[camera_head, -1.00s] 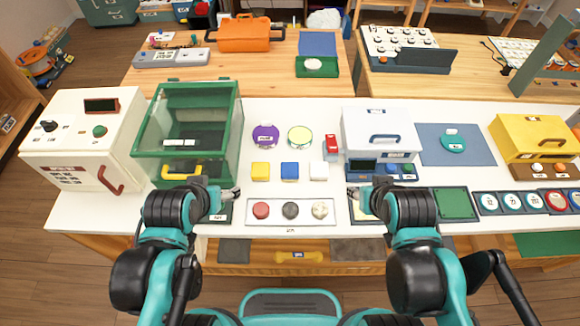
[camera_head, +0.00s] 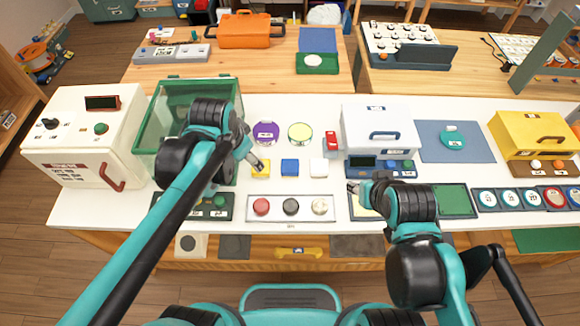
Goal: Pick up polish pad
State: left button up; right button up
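No thing carries a readable "polish pad" label, so I cannot tell for sure which one it is. Small yellow (camera_head: 261,170), blue (camera_head: 290,167) and white (camera_head: 319,168) blocks stand in a row on the white table. Behind them are a purple disc (camera_head: 265,133) and a pale yellow disc (camera_head: 300,134). A teal round pad-like piece (camera_head: 453,140) lies on a blue mat (camera_head: 428,153). My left gripper (camera_head: 259,165) is above or beside the yellow block, partly covering it. My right gripper (camera_head: 351,187) is near the front of the white box. Neither visibly holds anything; finger openings are too small to judge.
A tray (camera_head: 250,214) with red, black and beige round pieces lies in front. A green glass-walled case (camera_head: 158,115) stands left, beyond it a white cabinet (camera_head: 92,170). A white box (camera_head: 379,130) and a yellow box (camera_head: 534,133) stand right.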

pick_arm(q)
jog(key=w+d+f+m+g, duration=0.3)
jog(key=w+d+f+m, duration=0.4)
jog(key=w+d, duration=0.1)
jog(key=m+g+p, duration=0.1)
jog(key=m, duration=0.2)
send_over(290, 165)
jog(key=shift+y, duration=0.3)
notch_tip(290, 165, down, 5)
jog(key=shift+f, duration=0.1)
notch_tip(290, 165, down, 3)
jog(key=shift+r+b, duration=0.2)
jog(key=shift+b, duration=0.25)
notch_tip(290, 165, down, 5)
jog(key=shift+s+f+b, duration=0.1)
jog(key=shift+f+b, duration=0.05)
jog(key=shift+b, duration=0.9)
jog(key=shift+c, duration=0.6)
jog(key=c, duration=1.3)
jog(key=shift+o, duration=0.2)
jog(key=shift+r, duration=0.2)
